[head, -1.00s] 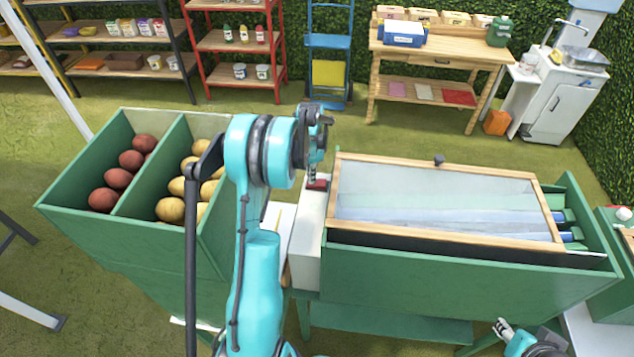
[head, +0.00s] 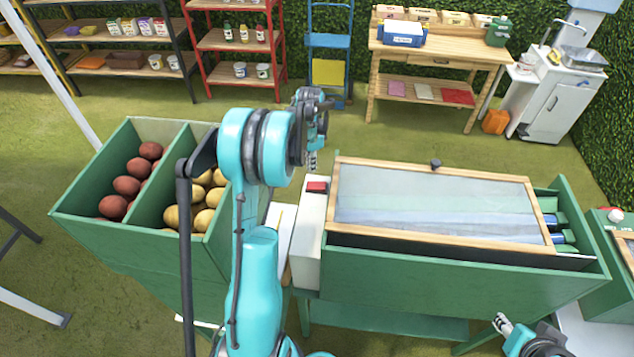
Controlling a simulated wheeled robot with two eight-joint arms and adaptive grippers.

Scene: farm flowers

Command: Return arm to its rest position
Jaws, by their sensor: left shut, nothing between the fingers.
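My left arm rises from the bottom middle of the head view and bends at a large teal joint. Its gripper (head: 312,160) points down, shut and empty. It hangs just above and behind a red block (head: 317,187) on the white box (head: 309,240), apart from it as far as I can tell.
A green bin (head: 95,240) with red and yellow potatoes stands at left. A green box with a wood-framed glass lid (head: 435,205) stands at right. A wooden workbench (head: 435,60) and shelves are at the back. Grass between is clear.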

